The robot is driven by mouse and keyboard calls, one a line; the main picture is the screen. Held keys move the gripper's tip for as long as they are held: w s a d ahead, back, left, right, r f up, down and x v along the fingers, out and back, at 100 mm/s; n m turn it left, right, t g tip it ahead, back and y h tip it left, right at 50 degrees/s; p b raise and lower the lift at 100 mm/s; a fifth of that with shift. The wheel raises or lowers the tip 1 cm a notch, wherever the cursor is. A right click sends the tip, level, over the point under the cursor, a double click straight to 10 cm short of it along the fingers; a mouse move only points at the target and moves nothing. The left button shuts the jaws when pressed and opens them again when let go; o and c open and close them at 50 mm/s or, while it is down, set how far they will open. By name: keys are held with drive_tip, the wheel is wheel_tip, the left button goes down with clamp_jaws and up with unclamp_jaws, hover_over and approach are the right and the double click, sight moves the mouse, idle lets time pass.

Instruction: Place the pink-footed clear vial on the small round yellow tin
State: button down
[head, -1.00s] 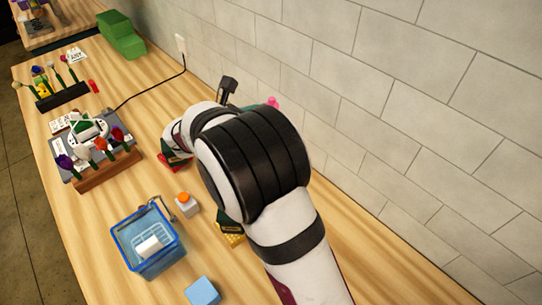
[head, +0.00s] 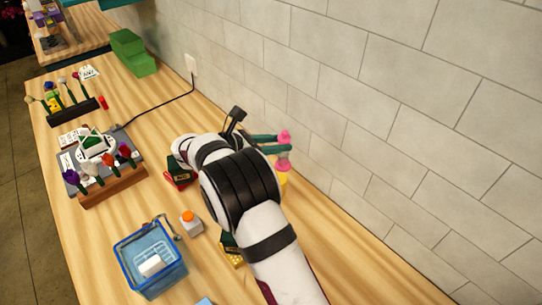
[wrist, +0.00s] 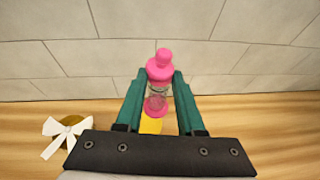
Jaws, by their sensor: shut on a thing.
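The pink-footed clear vial (wrist: 157,87) stands upright between the two green fingers of my gripper (wrist: 160,76) in the wrist view, with a pink stopper above and a pink foot below. My gripper is shut on it. In the head view the vial's pink top (head: 284,136) shows at the fingertips of my gripper (head: 281,144). The small round yellow tin (wrist: 151,126) is partly visible right below the foot, and it also shows below the vial in the head view (head: 282,179). I cannot tell whether foot and tin touch.
A white bow (wrist: 66,131) on a round gold thing lies left of my gripper. The tiled wall (head: 400,130) is close behind the vial. A blue basket (head: 150,260), an orange-topped block (head: 190,222) and a flower rack (head: 112,186) stand on the wooden table.

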drive_tip(key=shift+w+a+f, duration=0.1)
drive_tip(key=shift+a+f, duration=0.15)
drive_tip(key=shift+f, duration=0.6)
drive_tip(key=shift+w+a+f, duration=0.1)
drive_tip(key=shift+a+f, duration=0.2)
drive_tip(key=shift+f, duration=0.5)
drive_tip(key=shift+w+a+f, duration=0.1)
drive_tip(key=shift+a+f, duration=0.15)
drive_tip(key=shift+f, duration=0.6)
drive_tip(key=c, duration=0.5)
unclamp_jaws()
drive_tip(key=shift+f, duration=0.15)
